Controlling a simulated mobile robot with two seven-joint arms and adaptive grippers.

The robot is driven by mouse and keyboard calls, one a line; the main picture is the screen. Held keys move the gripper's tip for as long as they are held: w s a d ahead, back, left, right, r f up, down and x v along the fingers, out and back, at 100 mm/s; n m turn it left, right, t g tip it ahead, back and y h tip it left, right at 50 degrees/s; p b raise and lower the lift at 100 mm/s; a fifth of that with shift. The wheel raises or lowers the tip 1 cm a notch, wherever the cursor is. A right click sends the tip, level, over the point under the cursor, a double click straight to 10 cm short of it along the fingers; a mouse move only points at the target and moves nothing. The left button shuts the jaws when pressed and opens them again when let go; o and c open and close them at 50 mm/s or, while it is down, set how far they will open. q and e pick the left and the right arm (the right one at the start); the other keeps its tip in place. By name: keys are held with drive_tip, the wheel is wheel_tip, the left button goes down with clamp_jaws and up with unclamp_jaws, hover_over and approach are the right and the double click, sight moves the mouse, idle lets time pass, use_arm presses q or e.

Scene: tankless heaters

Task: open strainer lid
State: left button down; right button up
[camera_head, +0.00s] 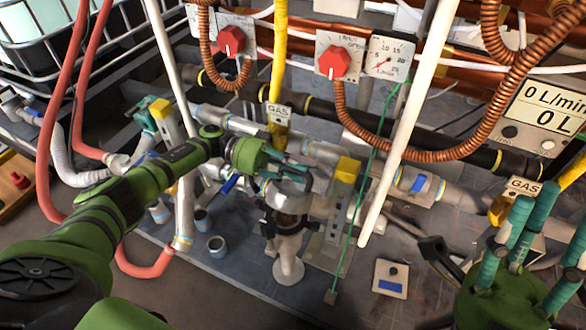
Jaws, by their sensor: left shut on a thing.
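The strainer (286,246) is a grey upright body with a dark clamp ring, standing on the floor plate in the middle of the camera_head view. Its grey round lid (289,187) sits at the top, partly covered by my gripper. My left gripper (296,172), with teal fingers on a green arm, reaches in from the left and is shut on the lid. My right gripper (540,235) is at the lower right, well away from the strainer. Its teal fingers point up, spread apart and empty, and part of it is cut off by the frame edge.
A yellow-topped post (347,172) stands close to the right of the strainer. A white pole (410,125) and a green cable (372,165) cross right of it. Grey pipes with blue valve handles run behind. Small cups (217,246) stand on the left. Red hoses hang at the far left.

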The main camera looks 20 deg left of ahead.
use_arm(q)
drive_tip(key=shift+w+a+r, duration=0.3)
drive_tip(key=c, duration=1.3)
unclamp_jaws()
drive_tip(key=shift+o, duration=0.2)
drive_tip(key=shift+s+f, duration=0.1)
drive_tip(key=shift+f, duration=0.05)
drive_tip(key=shift+d, duration=0.1)
drive_tip(key=shift+f, duration=0.1)
drive_tip(key=a, duration=0.7)
drive_tip(key=shift+a, duration=0.3)
